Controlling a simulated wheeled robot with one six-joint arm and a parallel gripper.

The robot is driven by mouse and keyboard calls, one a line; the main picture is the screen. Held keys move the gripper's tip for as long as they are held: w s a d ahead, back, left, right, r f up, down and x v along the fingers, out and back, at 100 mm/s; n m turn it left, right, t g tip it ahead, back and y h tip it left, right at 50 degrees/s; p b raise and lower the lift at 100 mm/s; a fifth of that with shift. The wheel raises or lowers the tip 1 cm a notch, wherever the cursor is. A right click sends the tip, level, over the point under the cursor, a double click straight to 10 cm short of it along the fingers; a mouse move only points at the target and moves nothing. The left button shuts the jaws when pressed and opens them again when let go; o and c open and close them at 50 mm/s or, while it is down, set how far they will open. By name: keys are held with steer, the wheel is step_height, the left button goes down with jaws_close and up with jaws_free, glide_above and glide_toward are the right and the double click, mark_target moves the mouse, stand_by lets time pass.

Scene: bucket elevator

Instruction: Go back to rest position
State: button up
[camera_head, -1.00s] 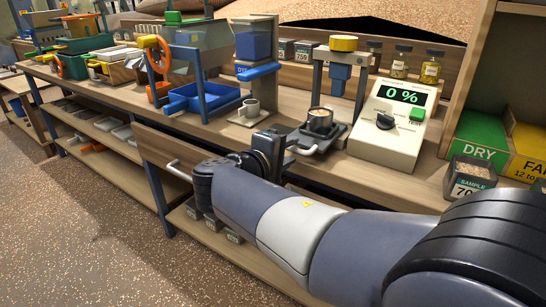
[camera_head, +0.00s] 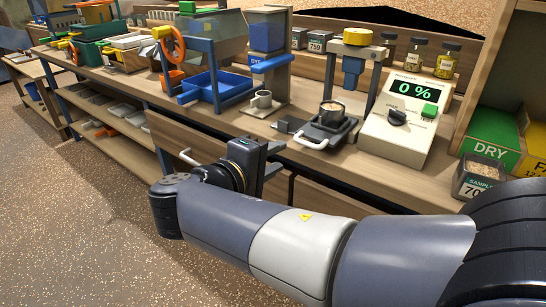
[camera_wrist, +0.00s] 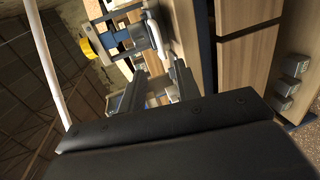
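My gripper (camera_head: 283,137) is at the front edge of the workbench, left of the press tray's white handle (camera_head: 313,143). In the wrist view its two fingers (camera_wrist: 157,88) stand apart, with nothing seen held between them. My arm stretches across the lower part of the head view and hides some of the bench front. The yellow-topped press (camera_head: 357,37) stands behind the tray, and a metal cup of grain (camera_head: 332,112) sits on the tray. The press also shows at the upper left of the wrist view (camera_wrist: 90,48).
A tester (camera_head: 405,115) reading 0 % stands right of the press. Green DRY bin (camera_head: 490,147) and a sample box (camera_head: 478,178) are at right. Open floor lies at lower left.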

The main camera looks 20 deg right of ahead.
mark_target(304, 143)
steer(key=b+x, duration=0.2)
steer(key=x, duration=0.8)
steer(key=shift+w+d+f+b, duration=0.1)
steer(key=shift+b, duration=0.25)
steer(key=shift+w+d, duration=0.45)
steer(key=shift+d, duration=0.1)
